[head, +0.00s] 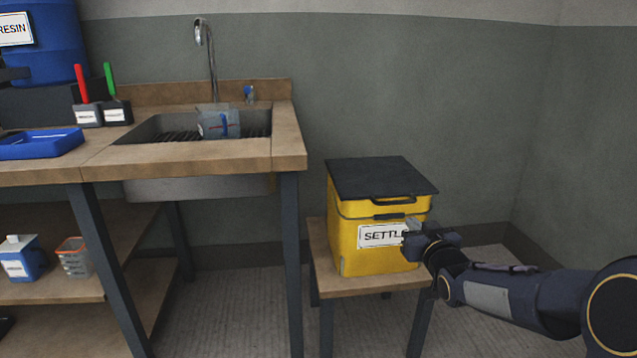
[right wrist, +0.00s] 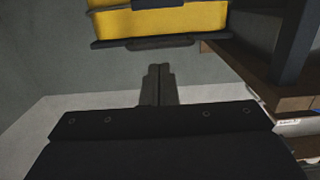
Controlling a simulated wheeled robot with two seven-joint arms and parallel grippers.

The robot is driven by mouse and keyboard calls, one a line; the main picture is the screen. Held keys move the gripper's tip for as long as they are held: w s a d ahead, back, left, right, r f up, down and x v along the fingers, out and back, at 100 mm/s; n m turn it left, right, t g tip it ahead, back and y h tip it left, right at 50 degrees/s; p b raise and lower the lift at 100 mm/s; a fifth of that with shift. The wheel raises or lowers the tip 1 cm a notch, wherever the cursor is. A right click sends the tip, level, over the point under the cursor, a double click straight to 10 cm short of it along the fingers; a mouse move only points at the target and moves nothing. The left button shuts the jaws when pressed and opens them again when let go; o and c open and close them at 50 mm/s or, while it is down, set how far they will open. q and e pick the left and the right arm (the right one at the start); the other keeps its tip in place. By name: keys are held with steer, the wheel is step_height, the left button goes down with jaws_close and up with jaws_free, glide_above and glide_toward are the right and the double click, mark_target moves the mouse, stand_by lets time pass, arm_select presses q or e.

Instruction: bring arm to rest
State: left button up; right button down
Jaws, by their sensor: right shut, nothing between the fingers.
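My right arm (head: 520,295) comes in from the right in the head view. Its gripper (head: 408,237) is in front of the yellow settling bin (head: 360,250), over part of its label. In the right wrist view, the gripper's fingers (right wrist: 157,85) are together with nothing between them. The yellow bin (right wrist: 190,22) shows beyond them at the top, upside down and apart from the fingertips. Its dark lid (head: 380,178) is down on top. My left gripper is not in view.
The bin stands on a small wooden stool (head: 385,284). To its left is a workbench (head: 230,160) with a sink (head: 165,125) holding a clear jug (head: 217,122). A blue tray (head: 40,144) and two small holders sit on the bench. Floor (head: 230,310) is clear between bench and stool.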

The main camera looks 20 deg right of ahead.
steer(key=s+a+f+g+y, duration=0.3)
steer(key=s+a+g, duration=0.1)
steer(key=s+a, duration=0.5)
steer(key=s+a+f+n+g+y, duration=0.1)
steer(key=s+a+f+g+y, duration=0.15)
steer(key=s+a, duration=0.65)
steer(key=s+a+f+g+y, duration=0.2)
steer(key=s+a+f+g, duration=0.3)
steer(key=s, duration=0.7)
step_height(320, 180, up, 36)
steer(key=p, duration=3.6)
steer(key=shift+w+a+r, duration=0.15)
steer(key=shift+w+a, duration=0.15)
steer(key=shift+a, duration=0.15)
